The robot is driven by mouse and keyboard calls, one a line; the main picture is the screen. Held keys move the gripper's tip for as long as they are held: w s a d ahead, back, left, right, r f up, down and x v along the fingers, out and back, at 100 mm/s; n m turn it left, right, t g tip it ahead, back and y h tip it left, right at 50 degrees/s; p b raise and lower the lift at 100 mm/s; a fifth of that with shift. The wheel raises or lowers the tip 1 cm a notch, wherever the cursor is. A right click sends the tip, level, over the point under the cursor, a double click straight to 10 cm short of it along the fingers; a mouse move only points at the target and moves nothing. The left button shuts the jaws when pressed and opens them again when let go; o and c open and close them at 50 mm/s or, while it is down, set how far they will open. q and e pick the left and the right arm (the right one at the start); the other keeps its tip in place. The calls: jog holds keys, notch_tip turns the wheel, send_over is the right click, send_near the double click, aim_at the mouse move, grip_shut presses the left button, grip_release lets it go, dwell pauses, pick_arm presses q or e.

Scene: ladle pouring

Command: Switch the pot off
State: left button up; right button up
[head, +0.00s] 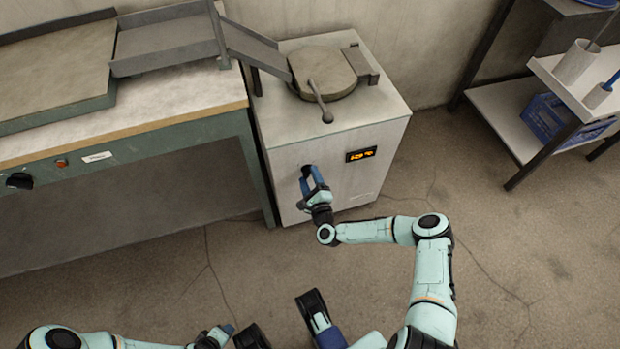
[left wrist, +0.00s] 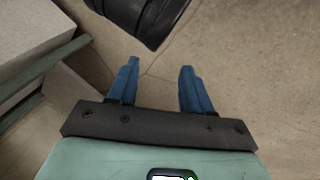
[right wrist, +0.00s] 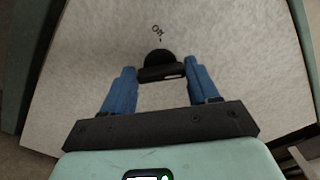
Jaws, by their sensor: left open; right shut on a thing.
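The pot is a pale box-shaped unit (head: 345,190) with a round lid (head: 325,70) on top and a lit orange display (head: 361,154) on its front. A black knob sits on the front panel; it shows in the right wrist view (right wrist: 160,60), with a small marking above it that I cannot read surely. My right gripper (head: 312,178) is at the front panel, its blue fingers shut on the knob's bar from both sides. My left gripper (left wrist: 158,78) is open and empty above the floor, low in the head view.
A workbench (head: 130,132) with a metal chute leading to the pot stands at the left, with its own black knob (head: 19,181). A shelf rack (head: 505,120) with a blue crate (head: 550,118) stands at the right. The floor (head: 500,250) between is clear.

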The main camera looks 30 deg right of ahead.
jog(key=n, duration=0.4)
jog(key=shift+n+p, duration=0.3)
jog(key=shift+p, duration=0.1)
jog(key=n, duration=0.3)
jog(key=shift+f+n+p, duration=0.1)
jog(key=shift+n+p, duration=0.2)
jog(key=n, duration=0.3)
jog(key=shift+f+n, duration=0.1)
jog(key=shift+n, duration=0.2)
pick_arm(q)
jog(key=shift+g+h, duration=0.3)
jog(key=shift+g, duration=0.3)
jog(key=s+r, duration=0.1)
jog(key=s+d, duration=0.1)
jog(key=s+r, duration=0.1)
jog(key=shift+s+d+r+p, duration=0.3)
jog(key=shift+s+d+p, duration=0.05)
jog(key=shift+d+p, duration=0.05)
pick_arm(e)
jog(key=n, duration=0.4)
jog(key=shift+f, duration=0.1)
jog(key=shift+d, duration=0.1)
jog(key=o, duration=1.1)
jog(key=shift+c, duration=0.2)
